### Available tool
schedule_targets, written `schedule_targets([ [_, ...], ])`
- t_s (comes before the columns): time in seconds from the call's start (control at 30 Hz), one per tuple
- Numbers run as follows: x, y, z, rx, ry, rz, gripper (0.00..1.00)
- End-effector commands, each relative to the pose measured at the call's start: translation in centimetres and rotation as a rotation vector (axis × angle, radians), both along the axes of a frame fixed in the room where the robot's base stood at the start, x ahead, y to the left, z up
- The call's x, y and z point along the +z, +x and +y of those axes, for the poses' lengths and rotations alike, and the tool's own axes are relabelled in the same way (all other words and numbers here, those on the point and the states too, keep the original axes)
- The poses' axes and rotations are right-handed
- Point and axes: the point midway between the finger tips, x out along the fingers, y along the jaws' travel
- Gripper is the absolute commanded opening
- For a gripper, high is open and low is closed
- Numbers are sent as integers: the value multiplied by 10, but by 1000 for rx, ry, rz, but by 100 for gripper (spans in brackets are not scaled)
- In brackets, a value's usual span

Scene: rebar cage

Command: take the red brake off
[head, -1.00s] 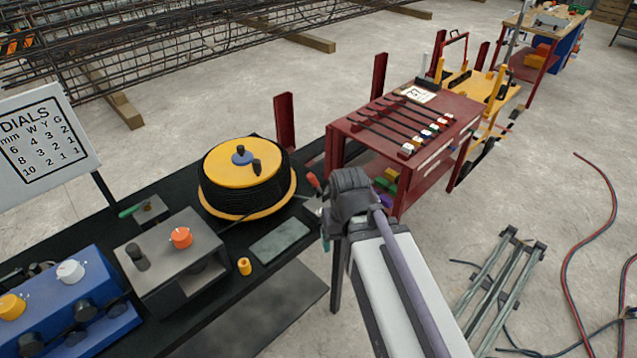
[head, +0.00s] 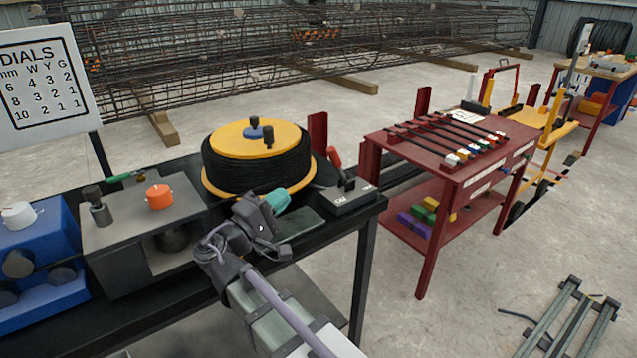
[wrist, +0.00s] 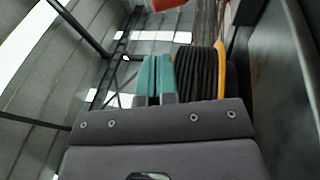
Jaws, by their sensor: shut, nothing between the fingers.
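The red brake (head: 335,157) is a red-gripped lever on a small grey box (head: 350,199) at the right end of the black bench. It leans up and to the left. White lettering marks the box on either side, too small to read surely. My gripper (head: 280,203) has teal fingers and is shut and empty. It is left of the lever, apart from it, in front of the reel. In the wrist view the fingers (wrist: 156,76) are side by side, and a red piece (wrist: 164,4), perhaps the brake's grip, shows at the top edge.
A yellow-flanged reel of black wire (head: 258,158) stands close behind my gripper. A grey box with an orange knob (head: 159,197) and a blue dial unit (head: 35,262) are to the left. A red rack table (head: 420,165) stands right, past a gap.

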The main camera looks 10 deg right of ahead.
Motion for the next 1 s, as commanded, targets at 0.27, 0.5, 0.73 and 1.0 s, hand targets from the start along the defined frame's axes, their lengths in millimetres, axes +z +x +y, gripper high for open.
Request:
schedule_targets([
  [0.27,3,0,-1,-1,-1,-1,0],
  [0.5,11,14,-20,-3,-1,1,0],
  [0.73,24,42,-60,-5,1,0,0],
  [1.0,35,71,-100,-4,1,0,0],
])
